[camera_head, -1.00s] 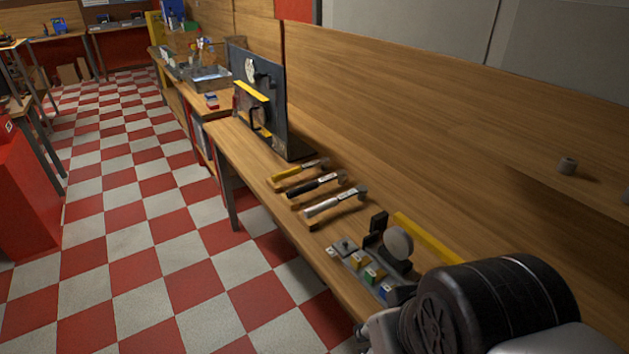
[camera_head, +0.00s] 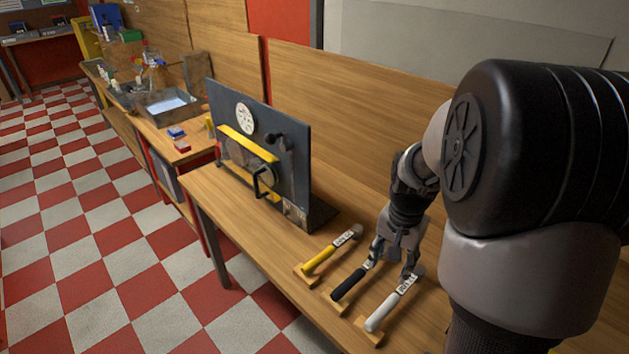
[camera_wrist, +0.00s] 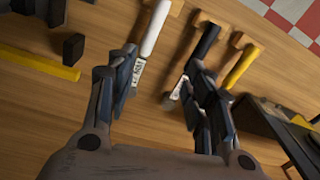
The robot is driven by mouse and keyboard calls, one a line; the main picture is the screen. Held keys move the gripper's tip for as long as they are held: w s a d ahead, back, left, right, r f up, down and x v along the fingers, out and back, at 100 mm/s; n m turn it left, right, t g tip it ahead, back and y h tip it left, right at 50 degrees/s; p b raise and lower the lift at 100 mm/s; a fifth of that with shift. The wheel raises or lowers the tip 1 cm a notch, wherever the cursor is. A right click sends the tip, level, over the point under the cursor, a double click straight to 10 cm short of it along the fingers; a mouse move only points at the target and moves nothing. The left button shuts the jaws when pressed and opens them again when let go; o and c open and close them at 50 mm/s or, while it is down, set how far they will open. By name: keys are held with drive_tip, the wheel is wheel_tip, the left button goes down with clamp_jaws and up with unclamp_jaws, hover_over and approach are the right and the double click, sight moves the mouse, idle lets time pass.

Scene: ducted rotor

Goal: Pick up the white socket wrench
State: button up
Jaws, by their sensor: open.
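The white socket wrench (camera_head: 383,312) lies on a wooden holder at the bench's front, the rightmost of three wrenches in the head view. It has a white handle and a pale label near its head. In the wrist view the white wrench (camera_wrist: 153,30) runs beside and partly behind the left finger, which hides part of its head end. My gripper (camera_head: 390,266) is open and empty, pointing down over the head ends of the black and white wrenches. Contact cannot be told.
A black wrench (camera_head: 350,283) and a yellow wrench (camera_head: 320,258) lie left of the white one on similar holders. A dark upright panel (camera_head: 292,165) with a yellow bar stands farther left. A yellow bar (camera_wrist: 40,62) and dark block (camera_wrist: 73,46) lie at the wrist view's left.

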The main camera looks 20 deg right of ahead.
drive_tip(key=m, duration=0.2)
hover_over(390, 301)
wheel_tip(390, 301, down, 4)
drive_tip(key=shift+g, duration=0.3)
drive_tip(key=f+b, duration=0.1)
drive_tip(key=f, duration=0.2)
drive_tip(key=f+b, duration=0.1)
drive_tip(key=f, duration=0.3)
drive_tip(key=f+b, duration=0.1)
drive_tip(key=f, duration=0.2)
drive_tip(key=shift+s+d+f, duration=0.25)
drive_tip(key=shift+s+f, duration=0.15)
drive_tip(key=shift+w+a+f+b, duration=0.1)
drive_tip(key=shift+f+b, duration=0.35)
drive_tip(key=shift+f, duration=0.6)
drive_tip(key=shift+w+a+f+b, duration=0.15)
drive_tip(key=shift+f+b, duration=0.25)
drive_tip(key=shift+f, duration=0.65)
drive_tip(key=shift+w+a+f+b, duration=0.1)
drive_tip(key=shift+f+b, duration=0.35)
drive_tip(key=shift+f, duration=0.6)
drive_tip(key=shift+c, duration=0.5)
drive_tip(key=shift+d+r, duration=0.1)
clamp_jaws()
